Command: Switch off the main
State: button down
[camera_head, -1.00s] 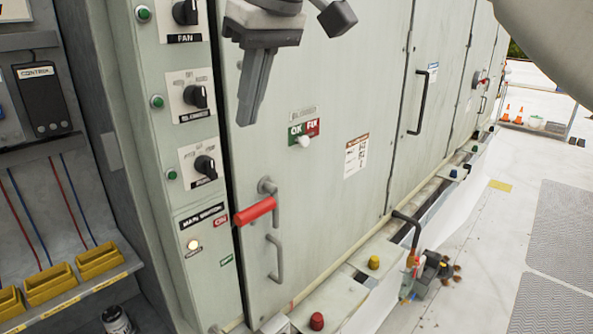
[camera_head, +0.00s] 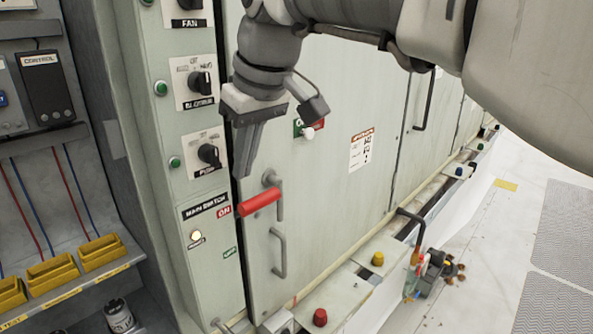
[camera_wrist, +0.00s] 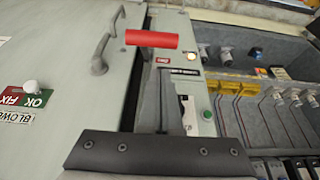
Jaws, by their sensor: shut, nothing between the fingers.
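A green label (camera_head: 229,253), probably OFF, sits lower. A pale lamp (camera_head: 195,235) under the MAIN SWITCH plate glows. My gripper (camera_head: 243,174) is shut and empty, pointing down just above the handle, seemingly apart from it. In the wrist view the red handle (camera_wrist: 152,39) lies crosswise ahead of the fingers. The exact gap cannot be told.
A grey door pull (camera_head: 281,252) is just below the handle. Rotary knobs (camera_head: 208,154) line the panel at left. A white knob (camera_head: 309,133) sits on the OK/FIX plate. Yellow bins (camera_head: 101,252) stand at lower left.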

aim_at(251, 199)
jog(key=shift+s+d+f, duration=0.25)
jog(key=shift+f, duration=0.35)
jog(key=shift+s+d+f, duration=0.2)
jog(key=shift+d+f, duration=0.05)
jog(key=shift+f, duration=0.35)
jog(key=shift+f, duration=0.1)
jog(key=shift+s+d+f+b, duration=0.1)
jog(key=shift+s+f+b, duration=0.15)
jog(key=shift+b, duration=0.6)
jog(key=shift+d+t, duration=0.25)
jog(key=shift+t, duration=0.05)
jog(key=shift+f+y+b, duration=0.15)
jog(key=shift+y+b, duration=0.15)
jog(key=shift+b, duration=0.05)
